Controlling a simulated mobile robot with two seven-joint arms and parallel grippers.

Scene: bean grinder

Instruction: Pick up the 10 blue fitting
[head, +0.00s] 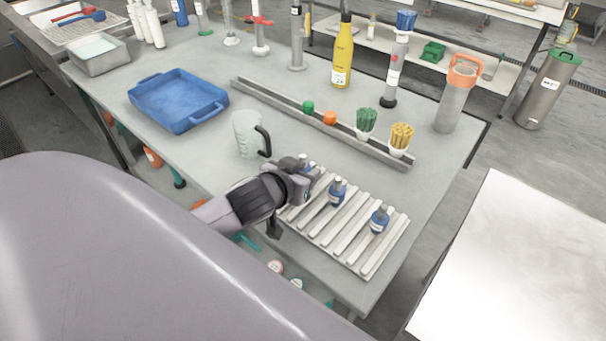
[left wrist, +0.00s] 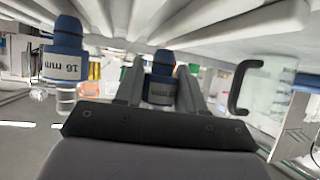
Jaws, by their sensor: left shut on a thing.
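My left gripper (head: 300,172) is at the far left end of a slatted white rack (head: 352,252) on the bench. It is shut on a blue fitting (left wrist: 160,66), which sits between its two fingers in the left wrist view. In the head view the gripper hides most of this fitting; its label is too small to read. A neighbouring blue fitting in the left wrist view (left wrist: 66,62) carries a "16 mm" label. My right gripper is not in view.
A clear jug (head: 247,136) with a dark handle stands just behind my left gripper. A long grey rail (head: 270,100) with small coloured parts lies farther back. A blue tray (head: 178,98) is at the left. The bench is clear right of the rack.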

